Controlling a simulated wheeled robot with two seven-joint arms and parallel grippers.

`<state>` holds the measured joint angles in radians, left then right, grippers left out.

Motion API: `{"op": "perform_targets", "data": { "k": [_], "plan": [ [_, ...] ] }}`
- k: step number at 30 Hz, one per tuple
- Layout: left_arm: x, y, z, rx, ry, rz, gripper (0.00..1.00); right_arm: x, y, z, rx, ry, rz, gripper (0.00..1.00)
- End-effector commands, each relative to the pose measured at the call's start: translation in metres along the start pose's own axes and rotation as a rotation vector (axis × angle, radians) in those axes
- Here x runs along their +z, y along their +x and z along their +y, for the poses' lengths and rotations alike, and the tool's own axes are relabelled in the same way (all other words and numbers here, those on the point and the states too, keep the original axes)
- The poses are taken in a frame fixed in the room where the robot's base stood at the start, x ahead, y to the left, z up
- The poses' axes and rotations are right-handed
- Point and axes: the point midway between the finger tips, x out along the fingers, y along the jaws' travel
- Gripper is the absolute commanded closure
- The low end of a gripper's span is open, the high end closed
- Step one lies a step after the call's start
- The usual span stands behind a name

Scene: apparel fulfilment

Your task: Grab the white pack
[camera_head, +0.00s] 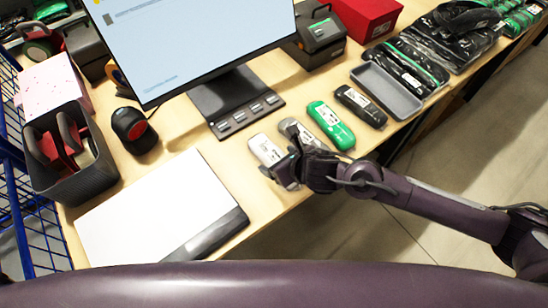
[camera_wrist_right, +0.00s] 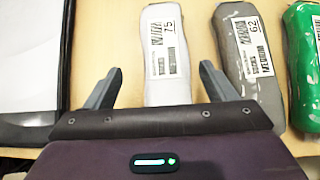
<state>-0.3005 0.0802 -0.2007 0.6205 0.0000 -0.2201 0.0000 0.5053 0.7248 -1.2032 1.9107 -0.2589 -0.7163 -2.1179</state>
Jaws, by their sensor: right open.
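The white pack (camera_head: 266,150) lies on the wooden table near its front edge, partly hidden behind my right gripper in the head view. In the right wrist view the white pack (camera_wrist_right: 166,62) lies lengthwise, with a label reading 7.5. My right gripper (camera_wrist_right: 155,82) is open, its fingers apart on either side of the near end of the white pack. The same right gripper (camera_head: 277,173) shows at the table edge in the head view. I cannot tell whether the fingers touch the pack. My left gripper is not in view.
A grey pack (camera_wrist_right: 246,55) lies close right of the white one, then a green pack (camera_head: 331,125) and a black pack (camera_head: 361,105). A grey tray (camera_head: 386,91) is farther right. A white board (camera_head: 150,208) lies to the left; a monitor stand (camera_head: 235,98) stands behind.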

Motion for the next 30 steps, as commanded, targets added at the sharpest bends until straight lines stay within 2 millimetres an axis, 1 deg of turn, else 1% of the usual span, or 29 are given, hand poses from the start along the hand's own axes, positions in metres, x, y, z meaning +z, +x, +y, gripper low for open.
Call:
{"op": "perform_targets", "data": {
  "k": [4, 9, 13, 19, 30],
  "plan": [
    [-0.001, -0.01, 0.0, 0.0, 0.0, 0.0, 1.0, 0.0, 0.018, -0.004, 0.0, 0.004, 0.003, 0.22],
    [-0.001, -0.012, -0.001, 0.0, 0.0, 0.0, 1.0, -0.001, 0.039, -0.005, 0.0, 0.004, 0.001, 0.22],
    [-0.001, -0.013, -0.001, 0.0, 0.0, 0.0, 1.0, -0.002, 0.045, -0.006, 0.0, 0.002, 0.001, 0.22],
    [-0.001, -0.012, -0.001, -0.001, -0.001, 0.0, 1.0, -0.002, 0.046, -0.006, 0.0, 0.002, 0.0, 0.22],
    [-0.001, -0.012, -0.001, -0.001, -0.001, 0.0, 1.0, -0.002, 0.045, -0.006, 0.0, 0.003, 0.001, 0.7]
  ]
}}
